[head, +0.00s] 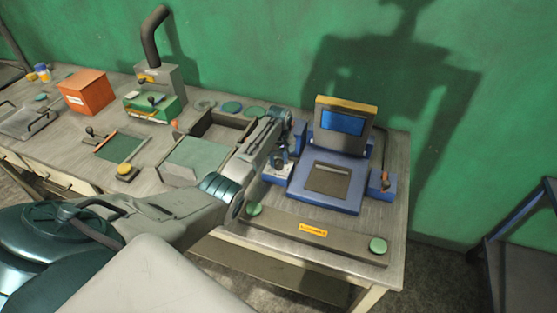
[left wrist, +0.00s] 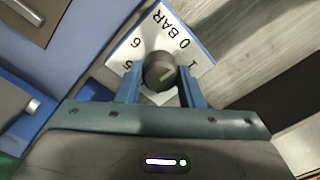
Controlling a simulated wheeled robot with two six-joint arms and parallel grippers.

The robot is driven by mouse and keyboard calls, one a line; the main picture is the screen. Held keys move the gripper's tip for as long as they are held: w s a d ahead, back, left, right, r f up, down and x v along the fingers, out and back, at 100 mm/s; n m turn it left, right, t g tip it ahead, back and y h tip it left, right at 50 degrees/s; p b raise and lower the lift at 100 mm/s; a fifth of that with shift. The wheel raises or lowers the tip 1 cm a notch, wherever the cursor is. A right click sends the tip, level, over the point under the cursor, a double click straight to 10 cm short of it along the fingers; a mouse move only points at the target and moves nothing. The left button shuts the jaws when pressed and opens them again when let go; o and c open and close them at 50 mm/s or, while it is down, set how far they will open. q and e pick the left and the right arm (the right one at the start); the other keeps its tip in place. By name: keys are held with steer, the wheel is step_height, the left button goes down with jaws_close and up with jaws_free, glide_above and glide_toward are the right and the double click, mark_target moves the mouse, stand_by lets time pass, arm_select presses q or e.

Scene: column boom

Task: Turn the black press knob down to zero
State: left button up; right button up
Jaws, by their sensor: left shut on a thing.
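The black press knob (left wrist: 158,72) sits on a white dial plate (left wrist: 122,54) marked 0 BAR, 1, 5 and 6 in the left wrist view. A pale slanted line shows on the knob's face, on its right half, roughly toward the 0–1 side; the exact reading is unclear. My left gripper (left wrist: 161,84) is shut on the knob, one blue finger on each side. In the head view my left gripper (head: 284,150) reaches the small control box at the left of the blue press (head: 325,190) and mostly hides the knob. My right gripper is not in view.
The press has a raised lid with a blue screen (head: 343,122) and a lever box (head: 382,184) at its right. A long bar with green buttons (head: 318,236) lies in front. An open tray (head: 195,160), green box (head: 152,106) and orange box (head: 86,92) stand left.

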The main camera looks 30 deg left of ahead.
mark_target(278, 161)
arm_select(q)
steer(key=shift+w+r+n, duration=0.1)
steer(key=shift+n, duration=0.5)
steer(key=o, duration=1)
step_height(278, 161, up, 11)
steer(key=b, duration=0.3)
steer(key=shift+f, duration=0.25)
